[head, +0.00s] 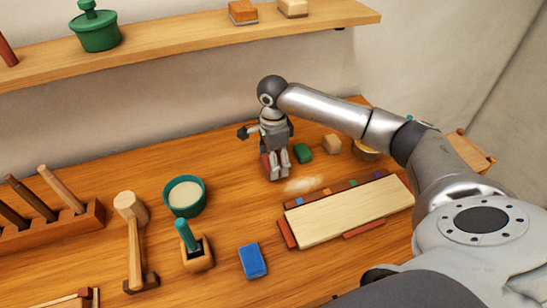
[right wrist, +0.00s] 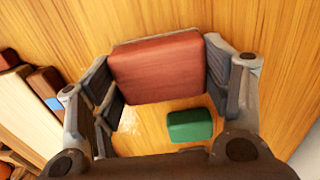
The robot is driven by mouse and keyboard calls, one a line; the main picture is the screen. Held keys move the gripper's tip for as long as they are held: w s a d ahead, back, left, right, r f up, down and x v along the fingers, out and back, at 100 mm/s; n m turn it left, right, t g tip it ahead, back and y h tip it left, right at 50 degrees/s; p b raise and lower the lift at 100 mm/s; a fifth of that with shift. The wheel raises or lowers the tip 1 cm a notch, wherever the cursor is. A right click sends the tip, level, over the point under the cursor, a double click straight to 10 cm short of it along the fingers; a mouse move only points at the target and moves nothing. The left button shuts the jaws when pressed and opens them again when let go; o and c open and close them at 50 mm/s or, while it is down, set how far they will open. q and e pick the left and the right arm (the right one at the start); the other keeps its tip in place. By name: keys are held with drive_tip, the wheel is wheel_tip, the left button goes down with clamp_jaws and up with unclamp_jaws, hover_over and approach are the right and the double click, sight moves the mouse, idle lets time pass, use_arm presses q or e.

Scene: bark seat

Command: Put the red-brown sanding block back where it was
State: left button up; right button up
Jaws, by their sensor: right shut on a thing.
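The red-brown sanding block (right wrist: 157,68) is between the two fingers of my right gripper (right wrist: 163,85), which is shut on it. In the head view the right gripper (head: 277,164) points down over the back middle of the bench, and only a red-brown sliver of the block (head: 266,167) shows beside the fingers. I cannot tell whether the block touches the bench. A green block (head: 303,152) lies just right of the gripper; it also shows in the right wrist view (right wrist: 190,126). My left gripper is not in view.
A tan block (head: 332,143) lies right of the green one. A pale dust patch (head: 304,184) and a pale board with coloured pieces (head: 350,212) are in front. A teal bowl (head: 185,196), mallet (head: 130,208) and blue block (head: 252,261) stand left and front. A shelf (head: 190,38) hangs behind.

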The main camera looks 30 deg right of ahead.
drive_tip(key=shift+f, duration=0.25)
drive_tip(key=shift+f, duration=0.15)
drive_tip(key=shift+f+b, duration=0.15)
drive_tip(key=shift+b, duration=0.2)
drive_tip(key=o, duration=1)
drive_tip(key=shift+r+p, duration=0.3)
wheel_tip(320, 180, up, 12)
drive_tip(key=b, duration=0.2)
drive_tip(key=shift+b, duration=0.4)
